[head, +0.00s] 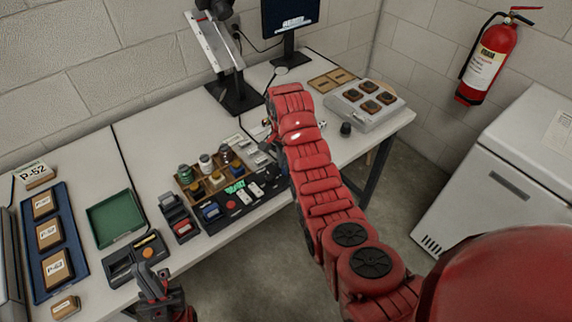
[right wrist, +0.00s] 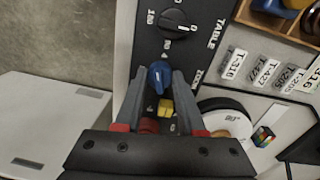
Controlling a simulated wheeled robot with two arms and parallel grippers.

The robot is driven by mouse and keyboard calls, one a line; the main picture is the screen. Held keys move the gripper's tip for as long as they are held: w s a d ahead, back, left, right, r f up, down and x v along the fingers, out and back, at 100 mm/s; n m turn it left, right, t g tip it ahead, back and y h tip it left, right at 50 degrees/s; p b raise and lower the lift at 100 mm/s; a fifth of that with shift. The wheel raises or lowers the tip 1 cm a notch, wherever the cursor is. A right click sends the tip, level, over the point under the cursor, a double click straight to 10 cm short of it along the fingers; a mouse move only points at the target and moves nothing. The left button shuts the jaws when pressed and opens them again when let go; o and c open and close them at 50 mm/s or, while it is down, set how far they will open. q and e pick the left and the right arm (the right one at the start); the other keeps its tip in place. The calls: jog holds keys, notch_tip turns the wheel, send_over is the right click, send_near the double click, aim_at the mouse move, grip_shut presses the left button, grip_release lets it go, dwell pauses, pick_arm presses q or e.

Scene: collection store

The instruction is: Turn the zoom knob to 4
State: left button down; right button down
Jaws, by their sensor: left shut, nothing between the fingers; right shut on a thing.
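My left gripper (head: 153,281) is shut and empty at the table's front edge.
A black TABLE knob (right wrist: 180,28) and a yellow part (right wrist: 165,107) lie close to the zoom knob. A wooden tray of jars (head: 205,190) stands behind the panel. A green tray (head: 109,219) and a blue tray (head: 38,205) are at left.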

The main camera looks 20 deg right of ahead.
jog(key=shift+m, duration=1.7)
jog(key=c, duration=0.5)
grip_release()
jog(key=r+p, duration=0.1)
jog(key=r, duration=0.1)
jog(key=r+p, duration=0.2)
jog(key=r, duration=0.1)
jog(key=r+p, duration=0.1)
jog(key=r, duration=0.2)
jog(key=shift+w+a, duration=0.15)
jog(key=shift+w, duration=0.1)
jog(key=r, duration=0.9)
jog(key=shift+w+r, duration=0.2)
